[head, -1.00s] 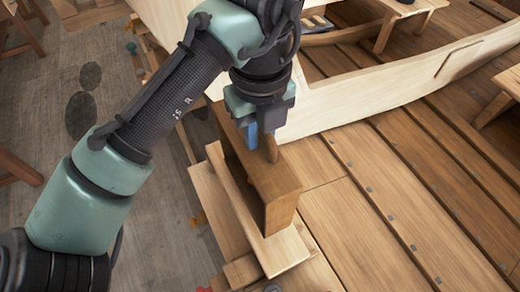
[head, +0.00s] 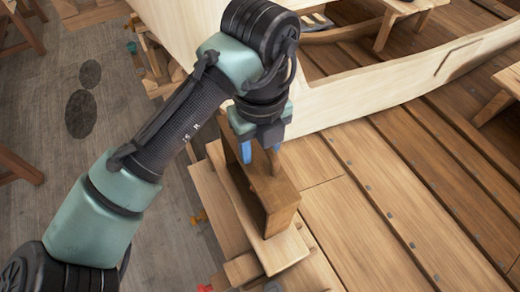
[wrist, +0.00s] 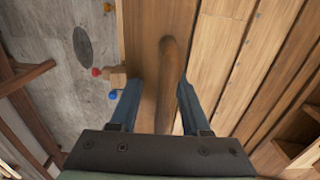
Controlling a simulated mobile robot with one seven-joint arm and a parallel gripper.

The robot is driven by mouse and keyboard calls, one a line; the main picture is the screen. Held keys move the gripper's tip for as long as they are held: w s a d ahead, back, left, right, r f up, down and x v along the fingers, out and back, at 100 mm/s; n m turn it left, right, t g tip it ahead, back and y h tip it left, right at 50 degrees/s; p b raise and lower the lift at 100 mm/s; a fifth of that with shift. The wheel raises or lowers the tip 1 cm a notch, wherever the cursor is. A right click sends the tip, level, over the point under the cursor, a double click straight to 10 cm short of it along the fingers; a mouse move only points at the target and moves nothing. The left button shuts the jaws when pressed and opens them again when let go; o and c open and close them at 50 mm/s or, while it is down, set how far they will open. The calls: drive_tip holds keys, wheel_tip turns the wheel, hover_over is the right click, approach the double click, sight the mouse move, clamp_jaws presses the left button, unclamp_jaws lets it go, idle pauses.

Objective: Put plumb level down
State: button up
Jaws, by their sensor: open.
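I take the brown wooden piece (head: 277,204) in the head view to be the plumb level. It stands on edge on a pale plank, with an upright part rising at its top. My gripper (head: 261,152) is directly above it, pointing down. In the wrist view, my gripper (wrist: 158,84) is open, with one blue finger on each side of a brown rounded bar (wrist: 168,60). Gaps show beside the bar. My arm and gripper hide part of the piece's far end in the head view.
The pale plank (head: 286,252) lies at the edge of the planked deck (head: 330,220). A pale curved hull board (head: 370,88) runs close behind my gripper. Grey floor (head: 90,200) is at left. Small red and blue items (wrist: 112,94) show in the wrist view.

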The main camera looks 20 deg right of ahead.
wheel_tip(320, 180, up, 12)
drive_tip(key=shift+r+b, duration=0.15)
drive_tip(key=shift+b, duration=0.8)
drive_tip(key=w+d+r+n+t+h, duration=0.2)
drive_tip(key=d+r+t+h, duration=0.15)
drive_tip(key=d, duration=0.45)
drive_tip(key=w+d+r+n+t+h, duration=0.25)
drive_tip(key=r+n+h, duration=0.25)
drive_tip(key=r, duration=0.3)
drive_tip(key=w+d+r+n+t+h, duration=0.1)
drive_tip(key=d+r+n+t+h, duration=0.3)
drive_tip(key=r, duration=0.3)
drive_tip(key=s+a+r+n+t+y, duration=0.1)
drive_tip(key=a+r+n+t, duration=0.45)
drive_tip(key=a+n, duration=0.2)
drive_tip(key=a+r+n+t+y, duration=0.1)
drive_tip(key=a+r+n+t, duration=0.4)
drive_tip(key=a+n+t, duration=0.3)
drive_tip(key=s+a+r+n+t+y, duration=0.1)
drive_tip(key=s+a+n+t+y, duration=0.3)
drive_tip(key=a+n+y, duration=0.5)
drive_tip(key=shift+s+a+r+y, duration=0.25)
drive_tip(key=shift+a+y, duration=0.5)
drive_tip(key=shift+a, duration=0.5)
